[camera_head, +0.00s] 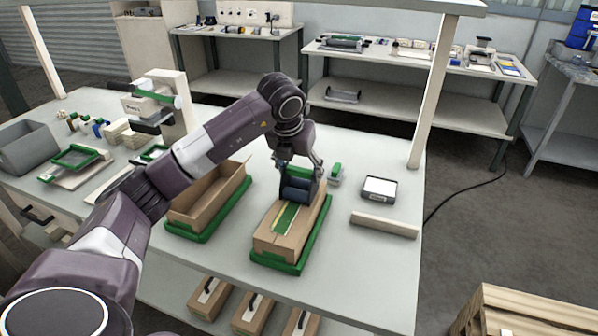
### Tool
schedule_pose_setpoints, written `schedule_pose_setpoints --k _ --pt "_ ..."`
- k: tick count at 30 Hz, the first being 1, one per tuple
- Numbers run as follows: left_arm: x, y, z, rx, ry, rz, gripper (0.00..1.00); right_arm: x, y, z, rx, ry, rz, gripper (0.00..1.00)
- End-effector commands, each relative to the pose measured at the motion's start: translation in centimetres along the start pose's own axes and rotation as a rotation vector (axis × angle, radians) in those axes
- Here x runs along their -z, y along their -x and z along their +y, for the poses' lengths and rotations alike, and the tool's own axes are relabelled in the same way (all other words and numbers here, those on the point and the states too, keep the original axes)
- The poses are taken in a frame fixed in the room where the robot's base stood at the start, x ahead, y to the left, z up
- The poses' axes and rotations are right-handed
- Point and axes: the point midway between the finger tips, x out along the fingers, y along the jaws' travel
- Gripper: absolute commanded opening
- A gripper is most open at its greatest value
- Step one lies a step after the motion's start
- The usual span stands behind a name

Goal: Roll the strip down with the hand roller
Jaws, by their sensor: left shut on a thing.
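A brown kraft box (267,243) lies in a green tray (276,265) on the white table. A green strip (285,217) with a yellow line beside it runs lengthwise along the box top. My left gripper (301,172) is over the far half of the box, shut on the hand roller. The hand roller (296,190) has a dark blue drum, which appears to rest on the strip; exact contact cannot be told. The drum and gripper hide the strip's far part. My right gripper is out of view.
An open, empty brown box (193,213) in another green tray stands to the left. A small black-and-white device (379,188) and a pale bar (384,225) lie to the right. A grey bin (28,148) and small items fill the table's left end.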

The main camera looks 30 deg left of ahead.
Motion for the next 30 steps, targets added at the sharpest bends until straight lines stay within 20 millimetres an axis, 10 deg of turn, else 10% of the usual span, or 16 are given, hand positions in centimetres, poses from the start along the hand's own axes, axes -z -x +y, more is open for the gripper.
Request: schedule_pose_setpoints --k 30 --pt "-2.5 6.1 0.0 0.0 0.001 -0.002 0.31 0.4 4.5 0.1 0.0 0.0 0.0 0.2"
